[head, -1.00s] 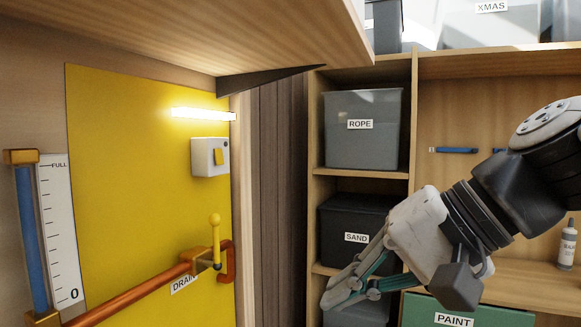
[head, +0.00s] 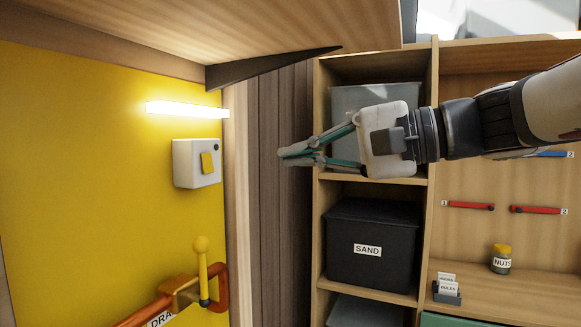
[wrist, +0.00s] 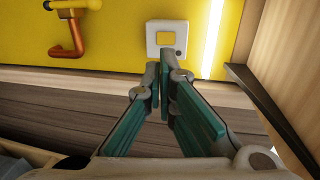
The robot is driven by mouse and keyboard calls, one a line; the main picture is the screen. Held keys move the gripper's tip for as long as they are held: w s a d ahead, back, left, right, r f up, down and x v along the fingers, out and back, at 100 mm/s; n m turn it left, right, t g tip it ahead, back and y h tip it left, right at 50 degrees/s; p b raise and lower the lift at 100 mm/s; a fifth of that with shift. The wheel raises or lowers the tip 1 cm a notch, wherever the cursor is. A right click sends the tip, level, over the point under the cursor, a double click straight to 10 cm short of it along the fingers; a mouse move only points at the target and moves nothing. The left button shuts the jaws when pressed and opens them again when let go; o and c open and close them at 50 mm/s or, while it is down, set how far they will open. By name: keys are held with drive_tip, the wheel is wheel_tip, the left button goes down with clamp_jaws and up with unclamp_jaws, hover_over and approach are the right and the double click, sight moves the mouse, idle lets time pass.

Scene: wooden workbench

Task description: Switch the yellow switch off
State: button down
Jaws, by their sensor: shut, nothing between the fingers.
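The yellow switch (head: 207,163) is a small rocker on a white box (head: 184,165) fixed to the yellow wall panel, at the left of the head view. The yellow switch also shows in the wrist view (wrist: 167,38), just beyond my fingertips. My gripper (head: 281,154) is shut and empty, to the right of the switch box and apart from it, pointing left towards it. In the wrist view my gripper (wrist: 158,68) points at the box's lower edge. A lamp bar (head: 185,109) above the box is glowing.
A yellow-knobbed valve lever (head: 201,270) and copper pipe (head: 145,315) sit below the box. A wooden shelf (head: 290,25) with a dark bracket (head: 265,70) overhangs above. Shelves with a black SAND bin (head: 370,250) stand at right, behind my arm.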

sight(207, 172)
drive_tip(key=p+x, duration=0.2)
drive_tip(key=x, duration=1.1)
drive_tip(key=shift+w+a+f, duration=0.1)
drive_tip(key=shift+a, duration=0.3)
drive_tip(key=shift+a+f+b, duration=0.1)
drive_tip(key=shift+b, duration=0.2)
drive_tip(key=shift+w+a+f+b, duration=0.15)
drive_tip(key=shift+f+b, duration=0.05)
drive_tip(key=shift+b, duration=0.25)
drive_tip(key=shift+r, duration=0.1)
